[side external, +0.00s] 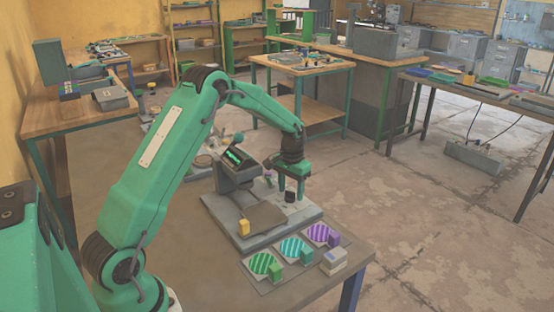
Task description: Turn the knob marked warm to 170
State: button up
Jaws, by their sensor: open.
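The grey press (236,178) stands on a flat grey base near the table's far edge, with a dark tilted panel showing green marks. My green gripper (290,189) points down over the right part of the base, its jaws open. A small black knob-like part (290,197) sits low between or just behind the fingertips; I cannot tell whether they touch it. A small purplish part (268,178) shows left of the gripper. No label or scale number is readable, so I cannot tell which knob is marked warm or where it points.
In front, a grey mat (262,285) holds green, teal and purple striped discs with matching blocks. A pale grey block (333,261) stands to their right. The table's near left is clear.

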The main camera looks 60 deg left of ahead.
aim_at(291, 191)
jog(key=shift+r, duration=3.9)
jog(key=shift+d+r, duration=0.1)
jog(key=shift+r, duration=0.05)
jog(key=shift+s+d+r, duration=0.1)
jog(key=shift+s+r, duration=0.05)
jog(key=shift+r, duration=0.1)
jog(key=s+d+r+m+t, duration=0.1)
jog(key=s+d+r+t, duration=0.2)
jog(key=s+d+r, duration=0.9)
jog(key=s+d+m+t, duration=0.1)
jog(key=s+d, duration=0.3)
jog(key=s, duration=1.2)
jog(key=shift+s+r+m+t, duration=0.25)
jog(key=shift+m+t, duration=0.15)
jog(key=shift+t, duration=0.4)
